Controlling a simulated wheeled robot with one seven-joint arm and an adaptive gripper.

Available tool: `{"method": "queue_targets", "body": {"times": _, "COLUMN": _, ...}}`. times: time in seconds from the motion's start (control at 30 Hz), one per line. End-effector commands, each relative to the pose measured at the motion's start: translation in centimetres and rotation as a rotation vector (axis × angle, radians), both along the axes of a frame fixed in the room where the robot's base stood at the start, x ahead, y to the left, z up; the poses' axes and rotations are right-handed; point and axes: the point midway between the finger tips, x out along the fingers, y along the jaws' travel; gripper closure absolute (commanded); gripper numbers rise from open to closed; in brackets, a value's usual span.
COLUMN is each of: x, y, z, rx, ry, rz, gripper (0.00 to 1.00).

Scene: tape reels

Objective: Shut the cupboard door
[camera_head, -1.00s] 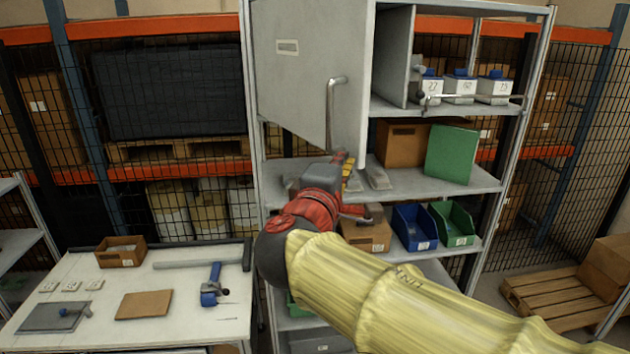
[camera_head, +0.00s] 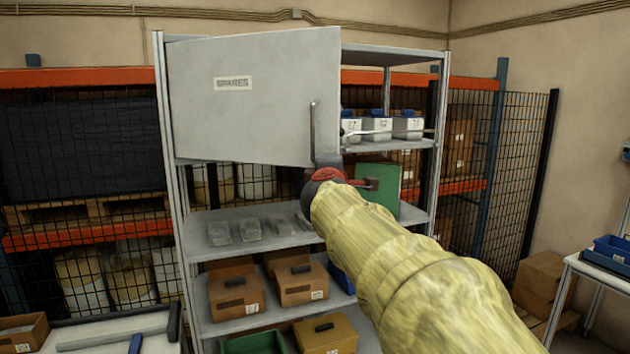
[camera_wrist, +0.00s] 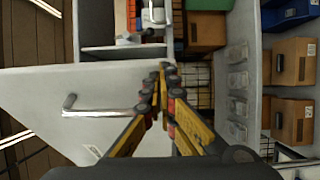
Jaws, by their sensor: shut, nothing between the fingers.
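The cupboard door (camera_head: 255,95) is a grey panel with a label, hinged at the left of the shelf unit. It stands partly open, leaving the right part of the compartment uncovered. Its bar handle (camera_head: 312,128) is near its free edge. In the wrist view, the door (camera_wrist: 35,95) fills the left and the handle (camera_wrist: 100,113) lies left of the fingers. My gripper (camera_wrist: 164,72) is shut and empty, its fingertips at the door's free edge; I cannot tell whether they touch. In the head view my wrist hides the fingertips, near the door's lower right corner.
White bins (camera_head: 377,128) with blue tops stand in the compartment, with a rod in front. A green panel (camera_head: 378,186) stands below. Cardboard boxes (camera_head: 235,290) fill the lower shelf. A worktable (camera_head: 120,335) is at lower left, another table at right.

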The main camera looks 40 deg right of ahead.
Motion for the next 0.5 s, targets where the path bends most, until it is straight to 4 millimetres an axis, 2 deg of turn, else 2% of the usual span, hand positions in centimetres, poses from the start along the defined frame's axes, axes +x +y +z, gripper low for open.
{"method": "queue_targets", "body": {"times": 0.03, "x": 0.5, "y": -1.2, "z": -0.3, "rx": 0.001, "ry": 0.001, "rz": -0.004, "gripper": 1.00}}
{"method": "queue_targets", "body": {"times": 0.2, "x": 2.2, "y": -4.3, "z": -0.2, "rx": 0.001, "ry": 0.001, "rz": -0.003, "gripper": 1.00}}
{"method": "queue_targets", "body": {"times": 0.5, "x": 4.9, "y": -8.6, "z": 0.0, "rx": -0.001, "ry": -0.001, "rz": 0.032, "gripper": 1.00}}
